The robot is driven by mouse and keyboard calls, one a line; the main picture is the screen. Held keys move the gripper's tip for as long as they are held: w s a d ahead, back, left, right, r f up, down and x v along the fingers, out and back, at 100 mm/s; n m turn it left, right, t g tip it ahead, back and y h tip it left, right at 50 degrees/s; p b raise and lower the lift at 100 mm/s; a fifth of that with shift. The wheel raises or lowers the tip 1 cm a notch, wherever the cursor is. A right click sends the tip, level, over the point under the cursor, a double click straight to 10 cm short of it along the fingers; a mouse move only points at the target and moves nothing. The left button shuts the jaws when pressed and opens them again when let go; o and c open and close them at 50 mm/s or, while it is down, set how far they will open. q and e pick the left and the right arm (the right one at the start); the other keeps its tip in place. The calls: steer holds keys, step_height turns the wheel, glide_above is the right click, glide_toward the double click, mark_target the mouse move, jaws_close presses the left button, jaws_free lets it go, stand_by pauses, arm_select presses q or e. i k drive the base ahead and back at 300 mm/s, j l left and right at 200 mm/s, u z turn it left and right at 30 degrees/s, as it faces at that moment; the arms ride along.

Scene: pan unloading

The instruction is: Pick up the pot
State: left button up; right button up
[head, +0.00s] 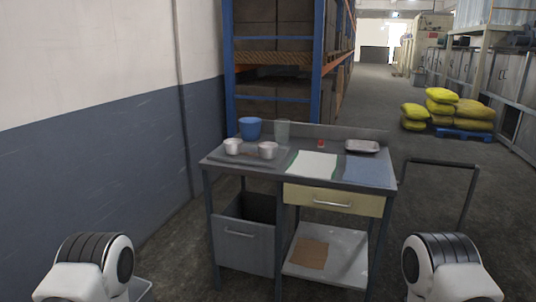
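A workbench (272,183) stands ahead of me. On the left of its top, a blue round container (250,129) stands at the back. Two small whitish round vessels, a left one (233,147) and a right one (267,151), stand in front of it on a flat grey tray or board (247,159). I cannot tell which of these is the pot. My two arms show only as white and black joints at the lower left and lower right corners, well apart from the bench. Neither gripper is in view.
A clear glass (282,132), a white sheet (313,164), a small red item (320,144), a metal tray (362,147) and a blue mat (369,171) are also on the bench. A cart handle (441,163) stands right of it. A wall is at left.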

mark_target(267, 149)
steer(key=i+j+z, duration=0.4)
steer(key=i+j, duration=1.15)
steer(key=i, duration=0.1)
